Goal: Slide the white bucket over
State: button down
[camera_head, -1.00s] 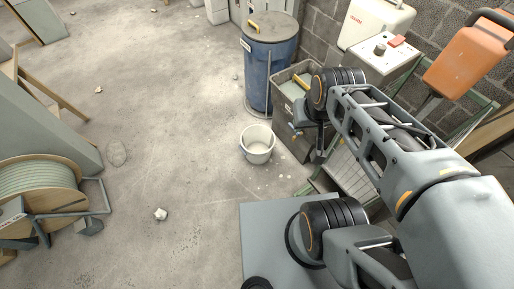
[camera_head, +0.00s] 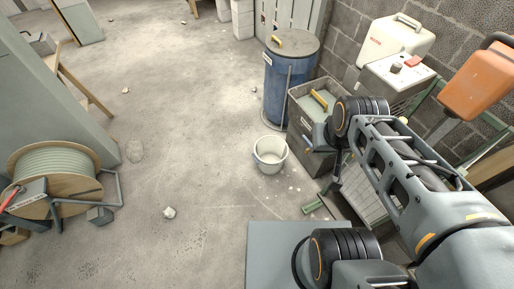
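The white bucket (camera_head: 270,155) stands upright and open on the concrete floor, left of a grey bin. It looks empty, and a thin handle shows at its rim. My gripper (camera_head: 333,185) hangs at the end of my arm, to the right of the bucket and in front of the grey bin, apart from the bucket. Its fingers are small and dark and partly merge with the wrist, so their opening cannot be made out. Nothing is seen held in it.
A blue drum (camera_head: 289,88) stands behind the bucket, and the grey bin (camera_head: 302,135) is close on its right. A cable reel (camera_head: 55,172) stands at the far left. Small rubble such as a white lump (camera_head: 169,212) lies about. Floor left of the bucket is mostly clear.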

aim_at(269, 150)
jog(key=z, duration=1.85)
jog(key=k, duration=0.1)
jog(key=u, duration=3.4)
jog(key=i, duration=2.5)
jog(key=z, duration=1.25)
jog(key=i, duration=0.7)
jog(key=z, duration=0.5)
